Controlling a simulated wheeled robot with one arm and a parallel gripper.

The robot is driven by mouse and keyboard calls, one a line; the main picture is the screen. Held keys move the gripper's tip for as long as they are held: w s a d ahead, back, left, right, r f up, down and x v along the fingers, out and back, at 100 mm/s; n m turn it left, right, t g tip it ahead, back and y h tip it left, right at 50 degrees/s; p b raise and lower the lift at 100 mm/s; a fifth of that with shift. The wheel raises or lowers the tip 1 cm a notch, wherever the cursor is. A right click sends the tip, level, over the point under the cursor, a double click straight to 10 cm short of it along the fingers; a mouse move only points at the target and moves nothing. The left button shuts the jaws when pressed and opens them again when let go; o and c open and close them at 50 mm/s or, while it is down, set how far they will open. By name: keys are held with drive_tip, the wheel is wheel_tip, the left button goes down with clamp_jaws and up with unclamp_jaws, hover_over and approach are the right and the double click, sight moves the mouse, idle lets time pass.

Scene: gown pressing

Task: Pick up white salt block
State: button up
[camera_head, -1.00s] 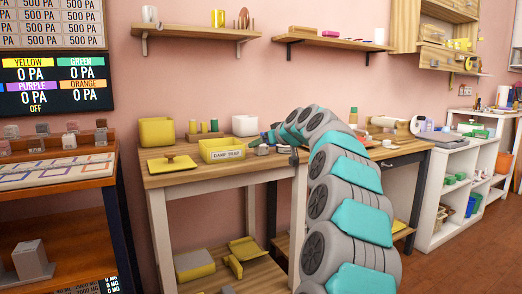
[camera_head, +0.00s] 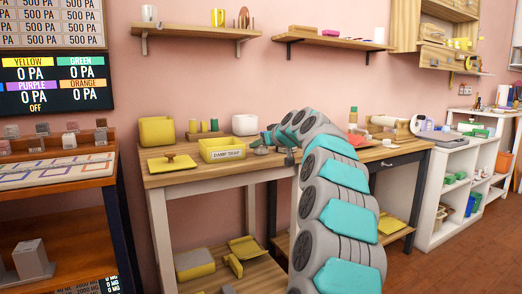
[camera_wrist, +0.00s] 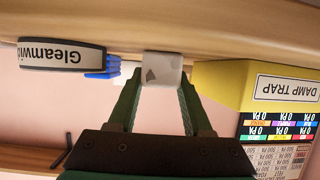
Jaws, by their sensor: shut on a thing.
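A small white block with a grey patch (camera_wrist: 163,68) shows in the wrist view, between the tips of my gripper (camera_wrist: 161,82). The dark green fingers are shut on its two sides. The wrist picture is upside down, and the block is at or very close to the wooden table surface; I cannot tell whether it touches.
A yellow box labelled DAMP TRAP (camera_head: 222,149) stands close by and also shows in the wrist view (camera_wrist: 284,87). A round container labelled "Gleamwi..." (camera_wrist: 60,56) and a blue-bristled thing (camera_wrist: 103,73) are on the other side.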

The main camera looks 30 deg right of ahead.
clamp_jaws()
drive_tip(key=shift+r, duration=0.15)
